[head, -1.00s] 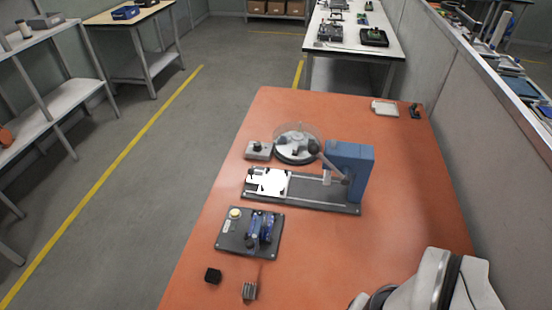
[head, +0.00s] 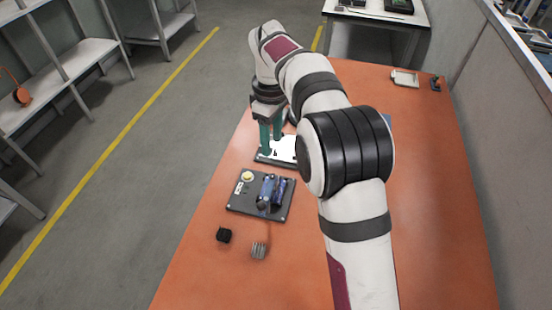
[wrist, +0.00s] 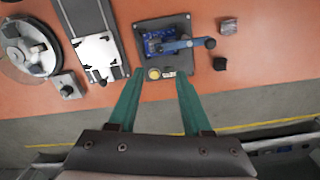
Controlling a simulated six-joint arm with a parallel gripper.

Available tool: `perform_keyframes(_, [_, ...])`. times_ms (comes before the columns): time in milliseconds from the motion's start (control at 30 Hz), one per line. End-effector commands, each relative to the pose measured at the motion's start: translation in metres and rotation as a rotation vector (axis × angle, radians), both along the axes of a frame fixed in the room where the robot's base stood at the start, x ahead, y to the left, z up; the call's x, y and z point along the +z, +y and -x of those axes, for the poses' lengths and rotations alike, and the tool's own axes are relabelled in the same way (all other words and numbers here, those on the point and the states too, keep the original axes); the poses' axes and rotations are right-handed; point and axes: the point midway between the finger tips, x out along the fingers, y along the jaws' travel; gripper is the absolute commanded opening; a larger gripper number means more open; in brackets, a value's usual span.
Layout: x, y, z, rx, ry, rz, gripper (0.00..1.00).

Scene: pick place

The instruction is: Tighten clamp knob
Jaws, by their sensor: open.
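My gripper (head: 271,143) has two green fingers, apart, with nothing between them. In the head view it hangs near the far plate with the white sheet. In the wrist view (wrist: 158,84) its fingertips point towards the dark base plate (wrist: 146,28), which bears a blue clamp-like device (wrist: 160,43) and a yellow button (wrist: 154,73). A dark round knob (wrist: 210,43) ends the device's blue arm. The device also shows in the head view (head: 268,190). A small grey block (wrist: 67,86) with another dark knob lies further left. I cannot tell for certain which is the clamp knob.
A white sheet (wrist: 97,55) lies on a long dark plate beside a round dish (wrist: 28,62). A black cube (head: 224,235) and a grey finned block (head: 259,250) lie near the clamp plate. A pale tray (head: 404,78) stands far right. My arm hides much of the table.

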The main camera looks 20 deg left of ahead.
Motion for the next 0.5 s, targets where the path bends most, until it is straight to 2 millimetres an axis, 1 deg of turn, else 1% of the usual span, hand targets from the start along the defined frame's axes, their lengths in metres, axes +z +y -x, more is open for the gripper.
perform_keyframes(33, [-0.015, -0.001, 0.001, -0.001, 0.006, 0.002, 0.49])
perform_keyframes(100, [-0.037, -0.001, 0.001, -0.002, 0.006, 0.002, 0.49])
perform_keyframes(200, [-0.066, -0.001, 0.001, -0.003, 0.003, 0.001, 0.49])
perform_keyframes(300, [-0.089, -0.001, 0.001, -0.004, 0.003, 0.000, 0.49])
perform_keyframes(400, [-0.105, -0.001, 0.001, -0.005, 0.002, -0.001, 0.49])
perform_keyframes(500, [-0.115, -0.001, 0.000, -0.005, 0.001, -0.001, 0.49])
